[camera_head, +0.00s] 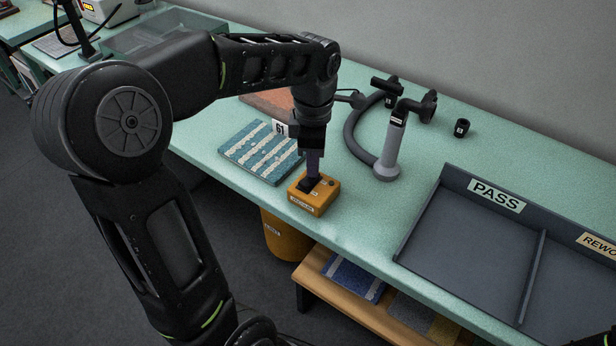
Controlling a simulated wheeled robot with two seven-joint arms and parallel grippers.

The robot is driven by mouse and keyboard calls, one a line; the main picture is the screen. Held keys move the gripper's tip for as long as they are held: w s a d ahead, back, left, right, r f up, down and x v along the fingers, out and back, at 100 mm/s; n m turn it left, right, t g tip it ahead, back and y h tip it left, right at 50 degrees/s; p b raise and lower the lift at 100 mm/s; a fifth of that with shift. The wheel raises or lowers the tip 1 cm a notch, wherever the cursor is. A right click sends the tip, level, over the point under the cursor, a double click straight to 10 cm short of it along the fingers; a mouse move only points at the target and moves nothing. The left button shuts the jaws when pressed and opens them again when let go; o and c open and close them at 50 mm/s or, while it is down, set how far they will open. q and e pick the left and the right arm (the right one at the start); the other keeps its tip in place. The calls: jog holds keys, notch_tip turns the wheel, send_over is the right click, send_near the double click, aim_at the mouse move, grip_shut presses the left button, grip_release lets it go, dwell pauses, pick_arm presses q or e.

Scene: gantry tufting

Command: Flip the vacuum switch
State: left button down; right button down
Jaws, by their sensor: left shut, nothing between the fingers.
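The vacuum switch is a small orange box (315,204) with a dark rocker on top and a label on its front. It sits on the green worktable near the front edge. My left gripper (312,178) points straight down over the box, shut and empty. Its tips are at the dark switch part on the box top; whether they touch it I cannot tell. The tips cover part of the switch, so its position is not clear. My right gripper does not show.
A striped blue-and-white tufted square (252,152) lies left of the box. A grey vacuum nozzle (391,150) with a hose stands behind it to the right. A dark divided tray (440,225) with PASS and REWORK labels fills the right. An orange bin (283,238) stands below the table edge.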

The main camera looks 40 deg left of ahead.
pick_arm(q)
notch_tip(320, 180, up, 7)
jog(key=p, duration=0.5)
jog(key=shift+p, duration=0.3)
jog(key=shift+f, duration=0.1)
dwell(0.4)
